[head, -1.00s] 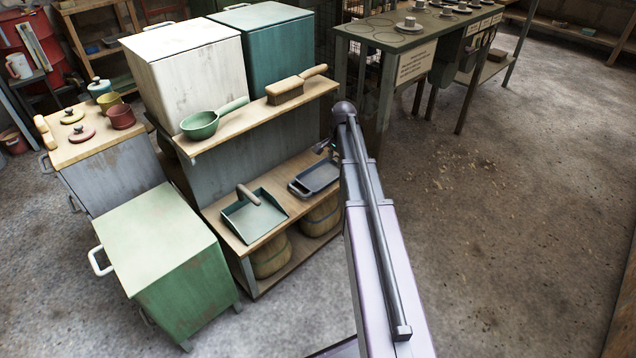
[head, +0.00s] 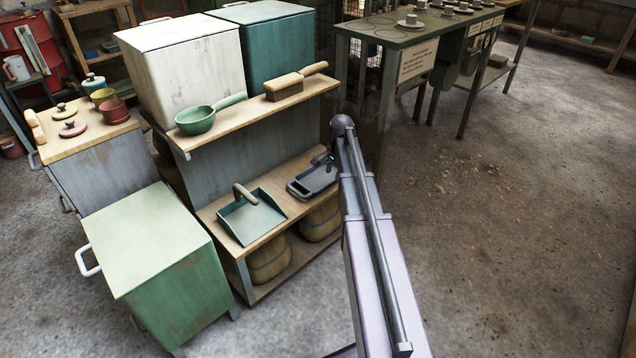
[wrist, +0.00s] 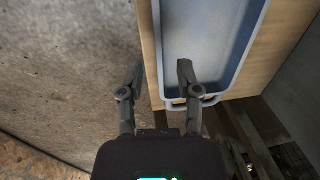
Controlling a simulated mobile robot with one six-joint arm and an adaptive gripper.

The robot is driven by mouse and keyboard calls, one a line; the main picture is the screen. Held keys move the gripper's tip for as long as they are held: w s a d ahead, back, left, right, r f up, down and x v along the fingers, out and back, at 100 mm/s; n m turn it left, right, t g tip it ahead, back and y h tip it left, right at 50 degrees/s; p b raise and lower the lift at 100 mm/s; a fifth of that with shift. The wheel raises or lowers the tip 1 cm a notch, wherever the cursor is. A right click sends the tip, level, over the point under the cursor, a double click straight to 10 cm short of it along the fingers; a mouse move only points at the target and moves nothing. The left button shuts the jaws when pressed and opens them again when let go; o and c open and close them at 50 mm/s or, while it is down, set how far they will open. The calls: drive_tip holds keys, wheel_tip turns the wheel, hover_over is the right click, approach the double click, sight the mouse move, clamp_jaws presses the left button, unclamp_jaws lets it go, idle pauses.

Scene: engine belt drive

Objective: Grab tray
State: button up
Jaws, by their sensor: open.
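The tray (head: 308,186) is shallow and blue-grey with a loop handle at its end. It lies on the lower wooden shelf, near its right end, in the head view. In the wrist view the tray (wrist: 208,45) fills the upper middle, its handle (wrist: 196,101) towards me. My gripper (wrist: 160,72) is open and empty. Its right finger overlaps the tray's near left corner, and its left finger shows against the floor past the shelf edge. I cannot tell the height between finger and tray. In the head view my gripper (head: 324,158) is small and partly hidden by my arm.
A green dustpan (head: 252,216) lies left of the tray on the lower shelf (head: 275,238). Above is an upper shelf (head: 240,118) with a green pan (head: 196,121) and a brush (head: 285,88). Baskets (head: 268,260) stand underneath. Open floor (head: 500,220) lies to the right.

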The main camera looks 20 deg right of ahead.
sight(331, 187)
drive_tip(key=shift+f, duration=0.15)
wheel_tip(331, 187, down, 5)
drive_tip(key=b, duration=0.5)
drive_tip(key=shift+w+a, duration=0.1)
drive_tip(key=shift+w, duration=0.05)
idle(0.8)
clamp_jaws()
